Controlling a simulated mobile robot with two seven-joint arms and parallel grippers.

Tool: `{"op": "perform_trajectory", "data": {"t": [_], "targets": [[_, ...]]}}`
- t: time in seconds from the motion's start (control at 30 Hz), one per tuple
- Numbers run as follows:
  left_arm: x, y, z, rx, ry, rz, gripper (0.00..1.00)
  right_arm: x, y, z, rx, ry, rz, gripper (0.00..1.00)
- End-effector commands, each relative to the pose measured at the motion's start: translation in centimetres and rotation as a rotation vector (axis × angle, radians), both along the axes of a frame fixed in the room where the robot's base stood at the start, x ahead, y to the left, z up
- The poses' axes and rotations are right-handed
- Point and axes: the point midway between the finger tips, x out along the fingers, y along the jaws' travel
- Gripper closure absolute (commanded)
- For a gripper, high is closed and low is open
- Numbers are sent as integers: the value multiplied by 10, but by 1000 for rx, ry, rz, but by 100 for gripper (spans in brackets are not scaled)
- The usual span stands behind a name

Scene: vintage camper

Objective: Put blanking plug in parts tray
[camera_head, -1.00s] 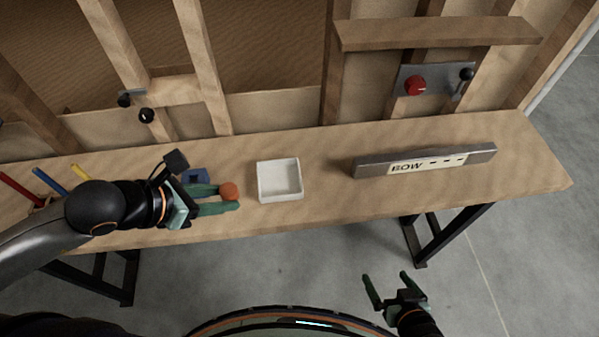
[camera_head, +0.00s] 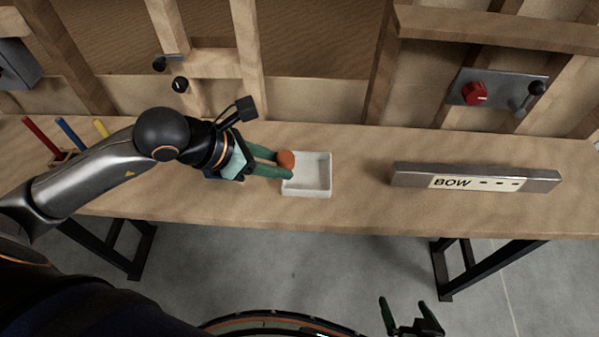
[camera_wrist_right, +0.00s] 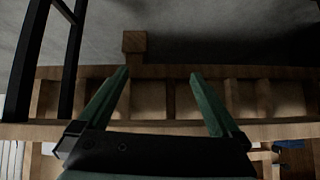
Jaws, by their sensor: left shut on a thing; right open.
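The orange-brown blanking plug (camera_head: 286,158) is held between the green fingertips of my left gripper (camera_head: 284,166), which is shut on it. The plug shows at the left edge of the white parts tray (camera_head: 326,190) on the workbench. Its exact height over the tray rim is hard to tell. The visible inside of the tray looks empty. My right gripper (camera_head: 411,310) is open and empty, in front of the bench and over the floor. Its open fingers also show in the right wrist view (camera_wrist_right: 160,95), with nothing between them.
The wooden bench (camera_head: 360,215) has a metal bar marked BOW (camera_head: 480,181) at right. A holder with red, blue and yellow sticks (camera_head: 68,137) stands at left. A wall panel with a red knob (camera_head: 474,93) is behind. Bare bench lies between tray and bar.

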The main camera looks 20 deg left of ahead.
Motion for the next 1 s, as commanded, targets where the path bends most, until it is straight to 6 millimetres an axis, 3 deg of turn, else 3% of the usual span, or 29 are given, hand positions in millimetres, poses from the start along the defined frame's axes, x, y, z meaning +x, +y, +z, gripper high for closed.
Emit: {"op": "perform_trajectory", "data": {"t": [0.03,0.1,0.2,0.33,0.57,0.8,1.0], "targets": [[13,-5,0,-5,-1,1,100,4,2,11,3,-15,2,0],[29,-8,-8,-6,0,2,100,7,2,13,5,-26,2,0],[45,-11,-34,-2,-1,0,100,8,2,-3,5,-26,2,0],[61,-15,-53,-2,-1,-1,100,7,5,-14,7,-10,11,0],[72,-17,-65,0,-2,-1,100,12,14,-10,18,-19,27,0],[78,-18,-99,1,0,-1,100,13,21,-28,23,-9,47,0],[78,-18,-100,1,-2,-1,100,19,22,-21,22,-21,50,0]]}}
